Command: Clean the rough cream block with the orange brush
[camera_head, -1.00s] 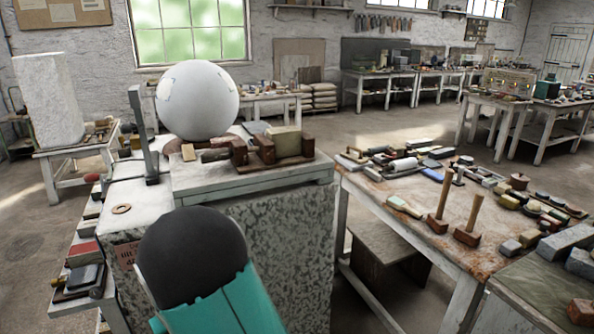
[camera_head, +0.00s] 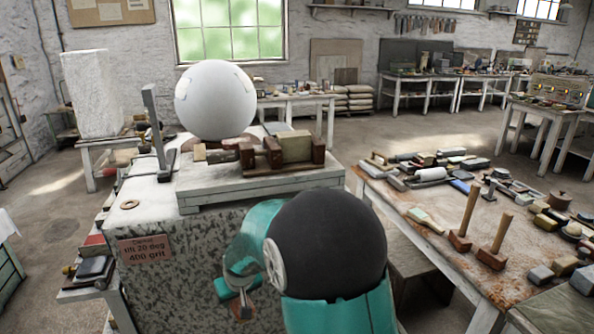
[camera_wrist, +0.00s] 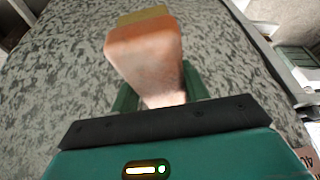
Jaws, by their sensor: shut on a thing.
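The cream block (camera_head: 296,148) sits between the brown wooden jaws of a clamp on the raised grey slab. The orange brush (camera_wrist: 145,55) fills the upper middle of the wrist view, with tan bristles at its far end. My gripper (camera_wrist: 160,97) is shut on the brush's narrow handle, and its green fingers show on both sides. In the head view my gripper (camera_head: 238,283) hangs low in front of the speckled stone plinth, below the block and apart from it. My dark round arm joint covers part of the plinth there.
A large white sphere (camera_head: 215,100) stands behind the clamp (camera_head: 246,156), with a grey upright post (camera_head: 153,120) to its left. A cluttered workbench (camera_head: 400,208) with two upright wooden handles is at the right. Open floor lies beyond.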

